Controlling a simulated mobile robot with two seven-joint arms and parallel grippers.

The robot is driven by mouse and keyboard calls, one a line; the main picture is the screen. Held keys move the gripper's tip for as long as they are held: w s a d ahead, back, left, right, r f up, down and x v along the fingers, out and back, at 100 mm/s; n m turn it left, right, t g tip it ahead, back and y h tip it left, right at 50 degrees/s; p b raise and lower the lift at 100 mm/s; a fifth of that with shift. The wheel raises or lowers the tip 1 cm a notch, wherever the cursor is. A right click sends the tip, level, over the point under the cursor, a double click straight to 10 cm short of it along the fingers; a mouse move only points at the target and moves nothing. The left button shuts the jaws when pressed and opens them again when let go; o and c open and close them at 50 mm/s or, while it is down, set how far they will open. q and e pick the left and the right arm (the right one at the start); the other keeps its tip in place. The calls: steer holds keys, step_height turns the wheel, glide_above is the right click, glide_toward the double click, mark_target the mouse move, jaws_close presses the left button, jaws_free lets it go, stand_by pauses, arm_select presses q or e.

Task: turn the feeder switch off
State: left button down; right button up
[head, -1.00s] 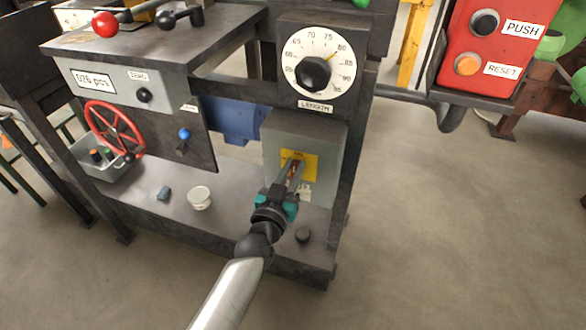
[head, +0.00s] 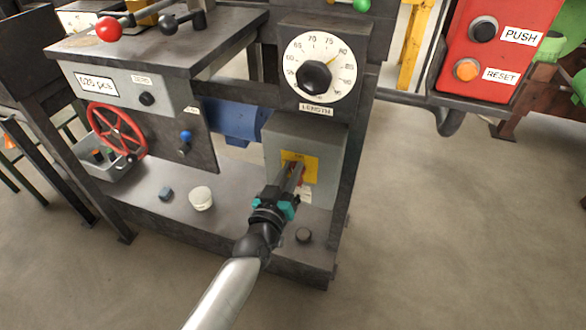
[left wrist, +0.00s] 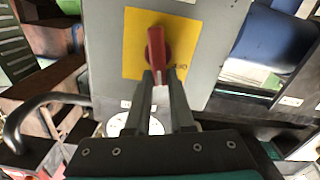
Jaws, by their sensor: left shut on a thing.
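The feeder switch is a red rotary handle (left wrist: 157,45) on a yellow plate (left wrist: 132,30), which is fixed to the front of a grey box (head: 335,150). In the left wrist view the handle lies about upright in the picture, with a pale tip between my fingers. My left gripper (left wrist: 160,76) is shut on the handle's end. In the head view my left gripper (head: 297,172) reaches the yellow plate (head: 311,163) from below and hides most of the handle. My right gripper is not in view.
The LENGTH dial (head: 316,77) sits above the box. A red PUSH/RESET panel (head: 497,50) stands right. The floor at right is clear.

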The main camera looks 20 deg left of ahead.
arm_select(q)
steer(key=n, duration=0.2)
steer(key=shift+a+f+n, duration=0.15)
steer(key=shift+a+n, duration=0.15)
steer(key=shift+n, duration=0.1)
steer(key=shift+a+f+n+b, duration=0.2)
steer(key=shift+f+n+b, duration=0.15)
steer(key=shift+n, duration=1.65)
steer(key=shift+a+f+n+b, duration=0.2)
steer(key=shift+f+n+b, duration=0.15)
steer(key=shift+n, duration=1.65)
steer(key=shift+a+f+n+b, duration=0.25)
steer(key=shift+f+n, duration=0.15)
steer(key=shift+n, duration=1.6)
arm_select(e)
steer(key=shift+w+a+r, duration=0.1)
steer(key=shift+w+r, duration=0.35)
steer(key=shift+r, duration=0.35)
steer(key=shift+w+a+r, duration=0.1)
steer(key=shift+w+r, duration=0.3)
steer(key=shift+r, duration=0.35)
arm_select(q)
steer(key=c, duration=0.8)
jaws_free()
